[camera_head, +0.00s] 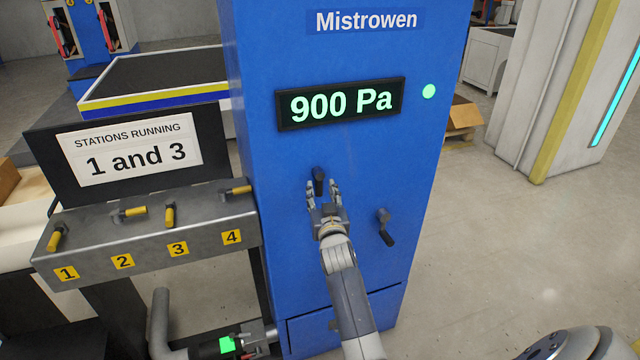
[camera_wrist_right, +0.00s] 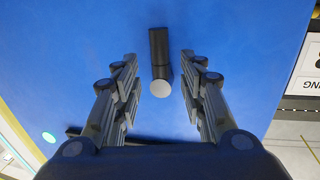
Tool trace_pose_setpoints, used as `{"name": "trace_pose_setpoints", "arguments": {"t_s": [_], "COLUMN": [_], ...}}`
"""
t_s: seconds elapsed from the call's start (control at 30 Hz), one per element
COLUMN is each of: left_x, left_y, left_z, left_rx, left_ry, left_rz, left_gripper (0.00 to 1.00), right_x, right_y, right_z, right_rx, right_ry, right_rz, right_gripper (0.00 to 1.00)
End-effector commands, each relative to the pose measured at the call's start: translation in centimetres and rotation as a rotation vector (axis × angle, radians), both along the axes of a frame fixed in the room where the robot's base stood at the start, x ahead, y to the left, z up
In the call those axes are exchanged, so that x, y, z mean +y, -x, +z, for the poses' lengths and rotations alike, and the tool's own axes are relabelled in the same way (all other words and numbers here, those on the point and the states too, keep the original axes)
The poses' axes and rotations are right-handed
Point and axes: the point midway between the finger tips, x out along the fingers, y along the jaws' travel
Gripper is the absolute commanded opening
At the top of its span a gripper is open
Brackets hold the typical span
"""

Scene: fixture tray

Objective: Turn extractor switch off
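The blue extractor cabinet (camera_head: 352,62) carries a display (camera_head: 340,103) reading 900 Pa and a lit green lamp (camera_head: 429,91). Below are two black rotary switches: an upper one (camera_head: 318,178) with its handle roughly vertical, and a lower right one (camera_head: 385,228) slanting down to the right. No labels show beside them. My right gripper (camera_head: 324,188) is open at the upper switch. In the right wrist view the handle (camera_wrist_right: 159,62) stands between the open fingers (camera_wrist_right: 159,85), with gaps on both sides.
Left of the cabinet, a grey panel (camera_head: 90,235) has several yellow-handled levers numbered 1 to 4. A sign (camera_head: 131,149) above reads "Stations running 1 and 3". A cardboard box (camera_head: 463,118) stands behind on the right. The floor (camera_head: 500,250) right of the cabinet is clear.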

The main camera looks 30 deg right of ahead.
Motion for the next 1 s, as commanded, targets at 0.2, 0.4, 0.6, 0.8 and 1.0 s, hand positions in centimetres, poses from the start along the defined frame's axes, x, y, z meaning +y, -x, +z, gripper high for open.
{"name": "trace_pose_setpoints", "arguments": {"t_s": [0.2, 0.4, 0.6, 0.8, 1.0], "left_x": [-1.0, -0.2, 0.2, 0.3, 0.3], "left_y": [-1.1, -0.7, -0.3, -0.1, -0.1], "left_z": [0.5, 0.5, 0.5, 0.5, 0.5], "left_rx": [-0.018, -0.011, -0.004, -0.001, -0.001], "left_ry": [0.013, 0.003, -0.002, -0.004, -0.004], "left_rz": [-0.005, -0.005, -0.002, -0.001, -0.001], "left_gripper": [0.40, 0.40, 0.40, 0.40, 0.40], "right_x": [-1.1, -1.4, -1.4, -1.4, -1.4], "right_y": [-2.3, -3.0, -3.0, -3.0, -3.0], "right_z": [0.1, 0.0, 0.0, 0.0, 0.1], "right_rx": [-0.001, 0.000, 0.000, 0.000, -0.004], "right_ry": [0.000, -0.001, 0.000, 0.000, 0.002], "right_rz": [0.000, 0.001, 0.001, 0.001, 0.001], "right_gripper": [0.38, 0.38, 0.38, 0.04, 0.00]}}
